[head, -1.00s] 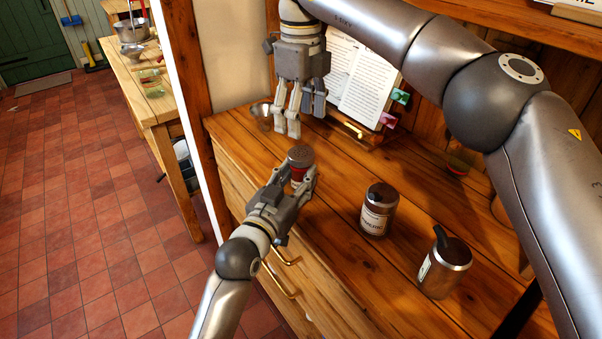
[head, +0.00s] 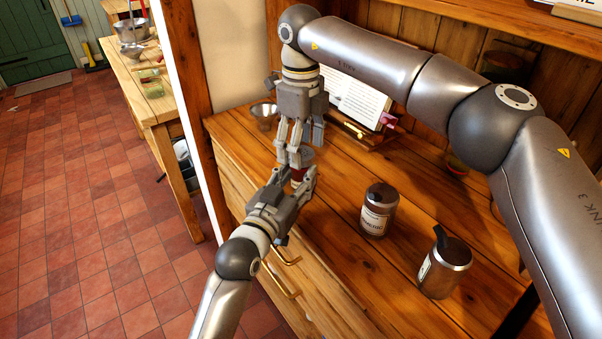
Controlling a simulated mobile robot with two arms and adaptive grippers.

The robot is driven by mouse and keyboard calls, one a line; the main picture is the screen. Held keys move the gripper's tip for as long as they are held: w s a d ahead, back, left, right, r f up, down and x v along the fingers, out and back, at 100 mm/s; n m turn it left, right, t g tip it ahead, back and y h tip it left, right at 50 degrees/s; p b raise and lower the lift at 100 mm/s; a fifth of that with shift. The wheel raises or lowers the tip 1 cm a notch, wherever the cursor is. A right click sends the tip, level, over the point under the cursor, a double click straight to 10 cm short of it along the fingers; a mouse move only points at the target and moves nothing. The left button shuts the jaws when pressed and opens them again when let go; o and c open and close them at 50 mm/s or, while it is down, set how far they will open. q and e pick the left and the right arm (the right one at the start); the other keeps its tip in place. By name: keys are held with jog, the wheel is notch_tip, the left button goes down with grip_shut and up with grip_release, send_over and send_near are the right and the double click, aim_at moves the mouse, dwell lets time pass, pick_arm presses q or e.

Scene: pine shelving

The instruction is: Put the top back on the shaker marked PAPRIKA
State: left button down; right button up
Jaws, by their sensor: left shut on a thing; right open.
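My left gripper (head: 302,186) is shut on a small shaker with red contents (head: 298,174), holding it upright at the counter's left edge. A grey top (head: 307,155) sits on the shaker's mouth; whether it is fastened cannot be told. My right gripper (head: 293,160) points straight down from above, its open fingers around or right beside the top; contact is unclear. The fingers hide much of the shaker and top. No PAPRIKA lettering shows on the held shaker. A dark lidded jar with a pale label (head: 374,221) stands to the right; its lettering is too small to read surely.
A small metal funnel or cup (head: 264,112) is behind my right gripper. An open book (head: 357,100) leans on a stand at the back. The counter's middle (head: 345,165) is clear.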

jog(key=shift+f, duration=0.5)
jog(key=c, duration=1.1)
jog(key=o, duration=1.2)
jog(key=shift+o, duration=0.2)
notch_tip(320, 180, up, 12)
